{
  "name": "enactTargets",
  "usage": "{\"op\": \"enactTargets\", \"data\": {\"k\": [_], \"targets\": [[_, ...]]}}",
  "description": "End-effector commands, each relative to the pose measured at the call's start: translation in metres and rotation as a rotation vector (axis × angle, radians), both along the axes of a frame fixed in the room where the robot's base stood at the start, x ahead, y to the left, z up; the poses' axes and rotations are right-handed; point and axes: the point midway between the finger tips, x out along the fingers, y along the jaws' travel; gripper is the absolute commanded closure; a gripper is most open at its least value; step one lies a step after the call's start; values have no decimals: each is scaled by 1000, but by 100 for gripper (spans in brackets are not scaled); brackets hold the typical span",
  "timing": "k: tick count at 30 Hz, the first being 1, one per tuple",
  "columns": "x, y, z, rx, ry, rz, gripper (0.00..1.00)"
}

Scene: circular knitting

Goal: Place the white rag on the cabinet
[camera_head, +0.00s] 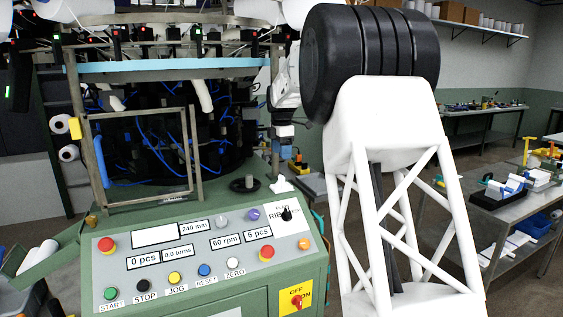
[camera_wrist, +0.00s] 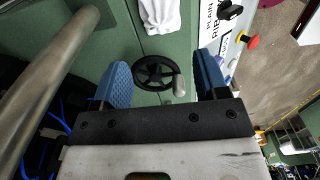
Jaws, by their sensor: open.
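The white rag (camera_head: 281,185) lies crumpled on the green top of the control cabinet (camera_head: 215,275), behind the panel's right end. It also shows at the top of the wrist view (camera_wrist: 152,14), cut off by the frame edge.
A black handwheel (camera_head: 245,184) stands left of the rag and shows between my fingers in the wrist view. A metal-framed guard (camera_head: 192,150) stands left of it. Panel buttons and a black selector knob (camera_head: 287,214) are close to the rag. A workbench (camera_head: 520,205) is at the right.

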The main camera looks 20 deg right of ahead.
Motion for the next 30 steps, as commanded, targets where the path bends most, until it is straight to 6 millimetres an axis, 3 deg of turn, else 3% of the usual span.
{"op": "enactTargets", "data": {"k": [7,30], "targets": [[0,0,13,0,1,0,33],[0,0,14,0,0,0,33]]}}
